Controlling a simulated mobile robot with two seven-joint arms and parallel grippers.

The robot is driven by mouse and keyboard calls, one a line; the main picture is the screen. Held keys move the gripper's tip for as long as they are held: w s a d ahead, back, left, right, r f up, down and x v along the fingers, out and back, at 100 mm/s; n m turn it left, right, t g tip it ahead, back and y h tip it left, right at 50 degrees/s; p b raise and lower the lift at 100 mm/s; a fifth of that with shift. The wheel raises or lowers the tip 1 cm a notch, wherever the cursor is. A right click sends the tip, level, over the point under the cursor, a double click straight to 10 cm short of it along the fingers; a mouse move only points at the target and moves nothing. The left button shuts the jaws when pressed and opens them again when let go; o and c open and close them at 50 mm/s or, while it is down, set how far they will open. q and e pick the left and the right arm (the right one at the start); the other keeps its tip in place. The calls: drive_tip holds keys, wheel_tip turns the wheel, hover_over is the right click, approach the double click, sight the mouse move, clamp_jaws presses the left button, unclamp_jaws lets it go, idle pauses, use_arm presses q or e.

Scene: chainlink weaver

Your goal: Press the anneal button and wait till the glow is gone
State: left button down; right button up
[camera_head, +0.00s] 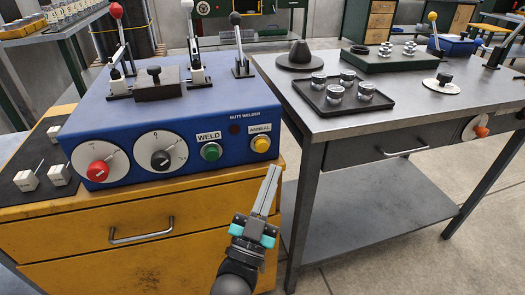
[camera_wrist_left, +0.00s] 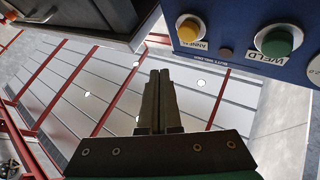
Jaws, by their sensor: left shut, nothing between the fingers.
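The blue butt welder (camera_head: 110,120) stands on a yellow cabinet. Its yellow anneal button (camera_head: 261,144) is at the right end of the front panel, beside the green weld button (camera_head: 211,152). My left gripper (camera_head: 272,170) is shut and empty, in front of the panel just below the anneal button, apart from it. In the left wrist view the anneal button (camera_wrist_left: 189,29) is up and to the right of the shut fingers (camera_wrist_left: 159,75), with the weld button (camera_wrist_left: 278,42) further right. A dark indicator (camera_head: 234,129) shows no clear glow. My right gripper is not in view.
A grey metal table (camera_head: 325,125) stands close on the right, with a black tray (camera_head: 345,110) of several metal pieces.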

sight(267, 145)
use_arm(q)
drive_tip(key=shift+w+a+b, duration=0.15)
drive_tip(key=shift+w+a, duration=0.1)
drive_tip(key=shift+w, duration=0.5)
drive_tip(key=shift+w+a+b, duration=0.2)
drive_tip(key=shift+w+a, duration=0.05)
drive_tip(key=shift+w, duration=0.45)
drive_tip(key=shift+w+a+b, duration=0.15)
drive_tip(key=shift+w+a, duration=0.1)
drive_tip(key=shift+w, duration=0.5)
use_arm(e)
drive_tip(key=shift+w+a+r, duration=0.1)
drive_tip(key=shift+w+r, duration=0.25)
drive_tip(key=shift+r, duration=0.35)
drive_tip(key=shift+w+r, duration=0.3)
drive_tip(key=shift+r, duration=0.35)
use_arm(q)
drive_tip(key=shift+w, duration=0.15)
drive_tip(key=shift+w+a, duration=0.15)
drive_tip(key=shift+w, duration=0.1)
